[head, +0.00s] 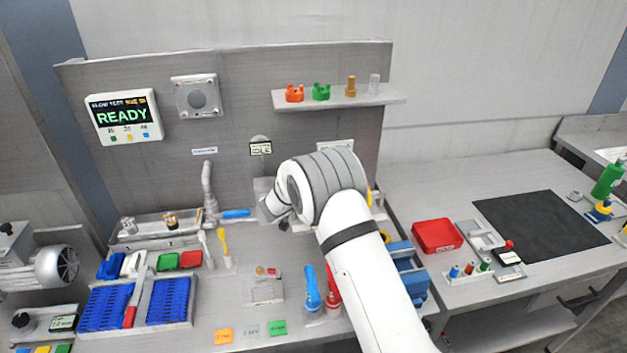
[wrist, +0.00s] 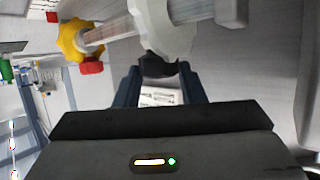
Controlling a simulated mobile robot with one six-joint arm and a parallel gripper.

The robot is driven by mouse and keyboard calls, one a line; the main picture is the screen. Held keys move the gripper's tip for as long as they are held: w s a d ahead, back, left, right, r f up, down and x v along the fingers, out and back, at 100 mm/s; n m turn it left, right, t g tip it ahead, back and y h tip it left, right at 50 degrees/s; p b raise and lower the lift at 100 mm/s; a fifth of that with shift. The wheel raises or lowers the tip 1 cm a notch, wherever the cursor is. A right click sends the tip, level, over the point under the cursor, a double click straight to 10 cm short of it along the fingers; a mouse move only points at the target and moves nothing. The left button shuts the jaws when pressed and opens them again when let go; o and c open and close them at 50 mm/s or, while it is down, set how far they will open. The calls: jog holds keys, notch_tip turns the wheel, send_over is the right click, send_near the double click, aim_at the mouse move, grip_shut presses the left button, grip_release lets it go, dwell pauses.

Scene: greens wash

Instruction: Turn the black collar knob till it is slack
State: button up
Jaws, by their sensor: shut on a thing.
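In the wrist view the black collar knob (wrist: 159,68) sits under a white ring-shaped collar (wrist: 165,28). My gripper (wrist: 158,80) has its two dark fingers on either side of the knob and is shut on it. The collar is around a clear tube, with a yellow lobed knob (wrist: 72,40) at the tube's left end. In the head view my arm covers the knob and most of the fixture. Whether the knob is tight or slack cannot be seen.
A red tray (head: 436,236) and a dark mat (head: 541,231) lie on the right bench. Blue racks (head: 168,302), blue and red bottles (head: 312,290) and a faucet (head: 209,190) stand around my arm. A shelf (head: 339,97) with small fittings is on the back panel.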

jog(key=shift+w+a+r+m+g+h+p, duration=0.15)
jog(key=shift+m+g+h+p, duration=0.15)
jog(key=shift+m+h, duration=0.25)
jog(key=o, duration=1)
jog(key=b+v, duration=0.2)
jog(key=v, duration=0.6)
